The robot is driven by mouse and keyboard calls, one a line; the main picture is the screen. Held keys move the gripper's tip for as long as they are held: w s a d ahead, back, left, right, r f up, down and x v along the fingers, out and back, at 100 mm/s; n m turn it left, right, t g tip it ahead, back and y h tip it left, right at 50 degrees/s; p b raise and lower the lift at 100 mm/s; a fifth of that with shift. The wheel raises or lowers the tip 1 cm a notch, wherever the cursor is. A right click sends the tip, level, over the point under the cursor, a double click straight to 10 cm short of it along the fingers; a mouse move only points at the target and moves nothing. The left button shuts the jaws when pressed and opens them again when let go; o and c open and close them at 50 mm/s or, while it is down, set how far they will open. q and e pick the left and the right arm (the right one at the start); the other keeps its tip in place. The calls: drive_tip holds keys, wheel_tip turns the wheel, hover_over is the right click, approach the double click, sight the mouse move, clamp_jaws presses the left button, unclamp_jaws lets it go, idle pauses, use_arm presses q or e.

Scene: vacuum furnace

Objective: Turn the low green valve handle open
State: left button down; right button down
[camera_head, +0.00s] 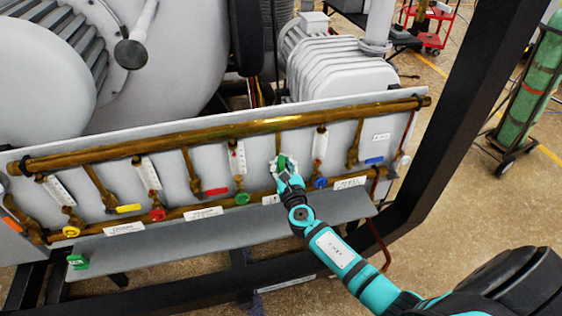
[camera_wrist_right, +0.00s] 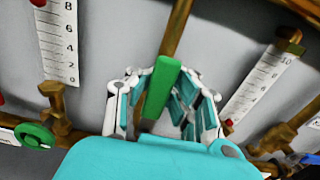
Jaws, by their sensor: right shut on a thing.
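A green valve handle (camera_head: 282,162) sits on a vertical brass pipe of the panel, right of its middle. It stands lengthwise along the pipe in the right wrist view (camera_wrist_right: 161,88). My right gripper (camera_head: 285,165) is around this handle, with its white and teal fingers (camera_wrist_right: 162,100) on both sides, shut on it. The gripper partly hides the handle and the valve body behind it. A second green handle (camera_head: 78,262) lies low at the panel's left end, apart from the gripper. My left gripper is not in view.
A round green knob (camera_head: 242,198) and a blue knob (camera_head: 320,183) flank the gripper. Red (camera_head: 216,191), yellow (camera_head: 128,208) and blue (camera_head: 374,160) levers line the panel. A grey ledge (camera_head: 225,235) runs below. A black frame post (camera_head: 450,120) stands right.

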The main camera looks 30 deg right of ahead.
drive_tip(key=shift+s+a+f, duration=0.25)
drive_tip(key=shift+f, duration=0.4)
drive_tip(key=c, duration=1.8)
unclamp_jaws()
drive_tip(key=o, duration=0.4)
drive_tip(key=shift+s+r, duration=0.35)
drive_tip(key=shift+r, duration=0.05)
drive_tip(key=shift+o, duration=1.2)
drive_tip(key=shift+r, duration=0.15)
drive_tip(key=shift+w+d, duration=0.1)
drive_tip(key=shift+w, duration=0.1)
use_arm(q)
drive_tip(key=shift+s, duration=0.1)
use_arm(e)
drive_tip(key=v, duration=1.2)
